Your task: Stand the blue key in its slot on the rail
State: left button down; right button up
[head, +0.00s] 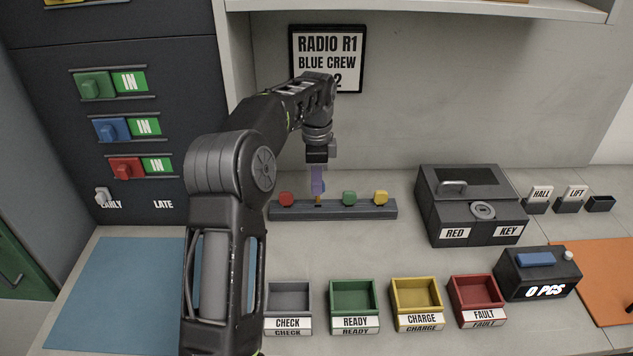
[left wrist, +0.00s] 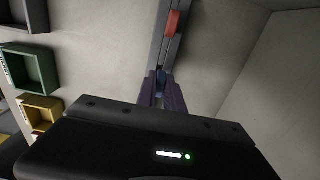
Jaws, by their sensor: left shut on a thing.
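The dark rail (head: 345,213) stands on the counter below the wall. Red (head: 286,199), green (head: 349,198) and yellow (head: 380,197) keys stand on it. My left gripper (head: 317,188) points down over the gap between the red and green keys, its purple fingers shut on the blue key. The fingers hide most of that key in the head view; a small brass-coloured part shows below them at the rail. In the left wrist view the blue key (left wrist: 162,76) shows between the fingers, with the red key (left wrist: 172,23) beyond. I cannot tell whether it is fully seated.
Grey (head: 289,295), green (head: 354,294), yellow (head: 416,294) and red (head: 475,293) trays line the front. A dark key box (head: 471,232) stands right of the rail. A counter box (head: 537,273) is at right. A blue mat (head: 120,290) lies bare at left.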

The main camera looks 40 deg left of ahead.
pick_arm(q)
jog(key=shift+p, duration=0.65)
dwell(1.3)
jog(key=shift+f+b, duration=1)
jog(key=shift+f, duration=0.85)
jog(key=c, duration=1.4)
grip_release()
jog(key=shift+r, duration=0.1)
